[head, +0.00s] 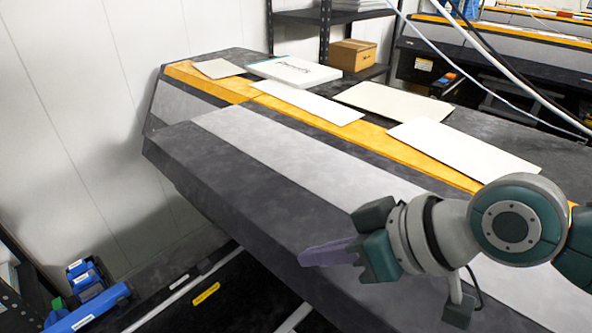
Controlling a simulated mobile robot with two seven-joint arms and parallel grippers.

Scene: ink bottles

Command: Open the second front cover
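A long printer-like machine runs from the upper left to the lower right. Its near side has a dark grey front cover (250,185), with a light grey panel (285,150) and a yellow strip (400,150) behind it. The near cover section juts out and looks lowered, and I see no open gap. My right gripper (335,253) is over the dark front cover, in the right half of the head view. A flat purple piece sticks out at its tip. Whether it touches the cover, and how far apart the fingers are, I cannot tell. My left gripper is out of view.
Several flat sheets or boards, such as a white one (305,103) and a cream one (465,150), lie on top. A cardboard box (352,54) is on a shelf behind. Blue bins (90,295) stand at lower left. A white wall (70,110) is at left.

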